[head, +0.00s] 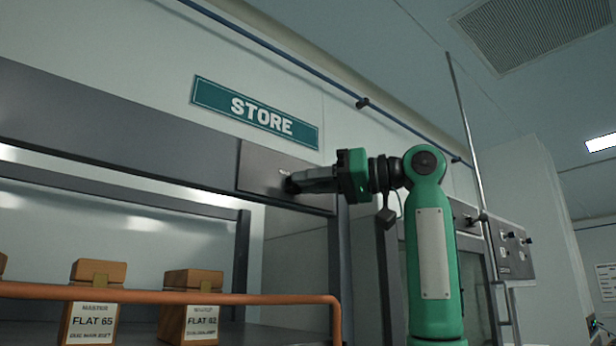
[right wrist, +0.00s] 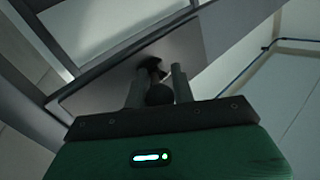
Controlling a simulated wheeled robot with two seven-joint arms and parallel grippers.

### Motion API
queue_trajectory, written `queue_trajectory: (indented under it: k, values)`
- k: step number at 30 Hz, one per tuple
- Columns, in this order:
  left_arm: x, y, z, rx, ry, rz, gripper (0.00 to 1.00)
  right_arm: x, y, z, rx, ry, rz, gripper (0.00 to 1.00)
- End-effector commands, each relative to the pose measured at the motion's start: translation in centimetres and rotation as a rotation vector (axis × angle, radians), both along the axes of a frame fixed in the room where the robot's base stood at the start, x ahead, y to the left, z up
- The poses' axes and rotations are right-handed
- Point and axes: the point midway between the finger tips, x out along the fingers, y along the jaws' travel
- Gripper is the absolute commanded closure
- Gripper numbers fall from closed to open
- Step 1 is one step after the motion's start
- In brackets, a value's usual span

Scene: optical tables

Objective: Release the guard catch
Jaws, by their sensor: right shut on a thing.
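The catch is a dark knob (right wrist: 159,93) on a short stem, standing out from a flat grey plate (head: 258,168) at the upper right corner of the shelf frame. My right gripper (head: 291,184) reaches the plate from the right and is shut on the knob. In the right wrist view the knob sits between my two fingers, and the plate (right wrist: 110,85) lies tilted behind it. In the head view my fingers mostly hide the knob. An orange guard bar (head: 180,296) runs across the front of the shelf and bends down at its right end. My left gripper is not in view.
Wooden cases (head: 190,322) with white labels stand on the shelf behind the bar. A teal STORE sign (head: 254,112) hangs on the wall above. A grey cabinet with a knobbed panel (head: 511,248) stands to the right of my arm.

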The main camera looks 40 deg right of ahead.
Motion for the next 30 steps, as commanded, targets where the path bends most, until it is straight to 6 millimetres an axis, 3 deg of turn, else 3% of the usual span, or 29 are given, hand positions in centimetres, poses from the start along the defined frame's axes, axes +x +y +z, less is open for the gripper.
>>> queue_trajectory:
  k: [9, 25, 26, 27, 30]
  values:
    - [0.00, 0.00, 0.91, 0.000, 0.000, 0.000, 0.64, 0.15, -0.43, 0.19, 0.002, -0.003, 0.118, 0.98]
    - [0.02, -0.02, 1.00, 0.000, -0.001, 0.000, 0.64, 0.13, -0.53, 0.16, 0.003, -0.003, 0.141, 0.98]
    - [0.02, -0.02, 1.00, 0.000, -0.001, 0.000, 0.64, 0.13, -0.53, 0.16, 0.003, -0.003, 0.141, 0.73]
    - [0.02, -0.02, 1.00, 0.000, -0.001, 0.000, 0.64, 0.13, -0.54, 0.17, 0.003, -0.003, 0.141, 0.67]
    - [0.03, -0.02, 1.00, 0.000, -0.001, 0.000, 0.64, 0.15, -0.51, 0.13, 0.002, -0.002, 0.141, 0.67]
